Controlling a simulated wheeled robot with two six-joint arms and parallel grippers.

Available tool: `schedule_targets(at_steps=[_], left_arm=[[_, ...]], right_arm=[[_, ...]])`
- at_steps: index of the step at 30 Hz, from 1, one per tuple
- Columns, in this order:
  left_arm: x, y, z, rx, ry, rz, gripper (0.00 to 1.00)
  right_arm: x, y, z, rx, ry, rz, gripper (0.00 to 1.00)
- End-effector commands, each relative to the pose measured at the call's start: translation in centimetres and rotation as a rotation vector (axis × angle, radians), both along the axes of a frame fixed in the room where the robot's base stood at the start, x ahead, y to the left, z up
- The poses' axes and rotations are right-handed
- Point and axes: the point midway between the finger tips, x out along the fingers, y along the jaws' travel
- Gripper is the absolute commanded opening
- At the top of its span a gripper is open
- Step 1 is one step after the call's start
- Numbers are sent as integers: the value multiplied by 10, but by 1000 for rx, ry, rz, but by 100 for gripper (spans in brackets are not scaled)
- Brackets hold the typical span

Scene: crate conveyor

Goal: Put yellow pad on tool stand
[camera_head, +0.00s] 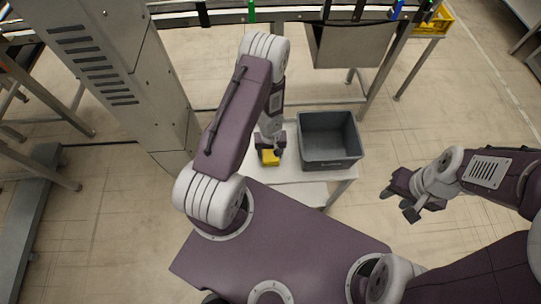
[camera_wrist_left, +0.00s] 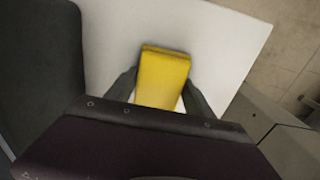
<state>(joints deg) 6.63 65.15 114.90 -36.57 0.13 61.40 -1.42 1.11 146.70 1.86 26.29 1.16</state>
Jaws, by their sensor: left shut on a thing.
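The yellow pad (camera_head: 270,157) is at my left gripper (camera_head: 270,149), over the left part of a small white table beside a grey crate. In the left wrist view the yellow pad (camera_wrist_left: 163,78) sits between the two dark fingers of my left gripper (camera_wrist_left: 160,90), which is shut on it. The white top lies below the pad; whether they touch I cannot tell. My right gripper (camera_head: 408,202) hangs over bare floor at the right, empty, with its fingers apart. I cannot tell for sure which piece is the tool stand.
The grey open crate (camera_head: 330,164) stands on the white table (camera_head: 314,176), just right of my left gripper, and looks empty. A grey column (camera_head: 165,110) stands to the left. A conveyor (camera_head: 300,14) runs along the back, with a yellow crate (camera_head: 437,20) at the back right.

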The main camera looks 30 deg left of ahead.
Motion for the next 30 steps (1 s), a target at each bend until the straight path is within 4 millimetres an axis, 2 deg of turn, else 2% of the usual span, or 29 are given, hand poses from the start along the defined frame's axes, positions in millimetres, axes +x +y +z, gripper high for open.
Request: schedule_targets(at_steps=[6,7,9,17,20,30], left_arm=[[0,0,-2,0,-1,-1,29],[0,0,-1,0,-1,-1,67],[0,0,-1,0,-1,-1,83],[0,0,0,0,0,-1,83],[0,0,7,0,-1,0,83],[0,0,89,1,-1,-1,83]], right_arm=[[0,0,-2,0,-1,0,39],[0,0,-1,0,-1,0,39],[0,0,0,0,-1,0,39],[0,0,0,0,-1,0,39],[0,0,8,0,-1,0,39],[0,0,90,0,-1,0,39]])
